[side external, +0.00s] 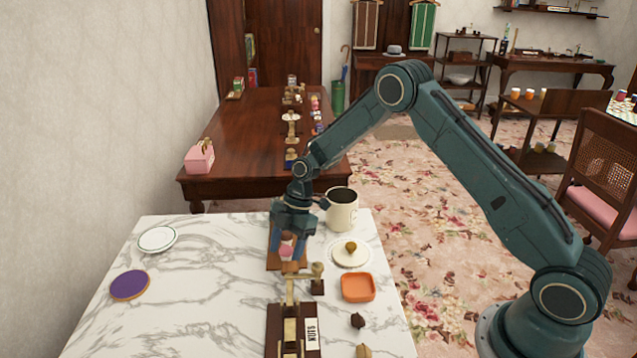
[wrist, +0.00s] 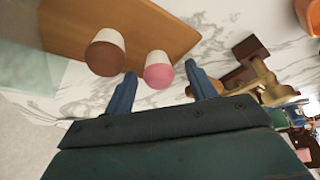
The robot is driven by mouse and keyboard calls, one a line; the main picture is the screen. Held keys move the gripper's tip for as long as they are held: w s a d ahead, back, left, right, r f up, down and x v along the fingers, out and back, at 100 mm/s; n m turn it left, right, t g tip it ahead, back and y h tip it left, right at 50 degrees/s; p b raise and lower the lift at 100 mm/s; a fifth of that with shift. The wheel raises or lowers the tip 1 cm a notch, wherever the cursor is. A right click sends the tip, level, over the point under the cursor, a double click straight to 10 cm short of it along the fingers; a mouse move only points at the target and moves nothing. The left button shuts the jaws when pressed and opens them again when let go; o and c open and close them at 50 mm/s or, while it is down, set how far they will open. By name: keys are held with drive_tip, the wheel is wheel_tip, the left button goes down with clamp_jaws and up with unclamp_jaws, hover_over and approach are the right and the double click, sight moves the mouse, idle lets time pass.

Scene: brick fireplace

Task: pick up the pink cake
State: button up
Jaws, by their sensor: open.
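The pink cake (wrist: 157,73) is a small cupcake with a pink top and a pale side, on a wooden board (wrist: 66,38). A brown-topped cake (wrist: 105,57) stands beside it on the same board. In the wrist view my gripper (wrist: 163,84) is open, with one blue finger on each side of the pink cake. I cannot tell whether the fingers touch it. In the side view my gripper (side external: 288,247) points down over the board (side external: 272,262), and the pink cake (side external: 286,254) shows between the fingers.
A cream mug (side external: 342,210) stands close behind my gripper to the right. A plate with a small brown item (side external: 350,254) and an orange dish (side external: 358,287) are at right. A brass-and-wood device (side external: 291,320) is in front. The marble table's left middle (side external: 205,280) is clear.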

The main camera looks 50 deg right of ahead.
sight(285, 248)
drive_tip(key=shift+c, duration=0.3)
drive_tip(key=c, duration=1)
drive_tip(key=shift+r, duration=0.1)
wheel_tip(285, 248, up, 20)
drive_tip(key=shift+f, duration=0.1)
drive_tip(key=shift+a, duration=0.1)
idle(0.5)
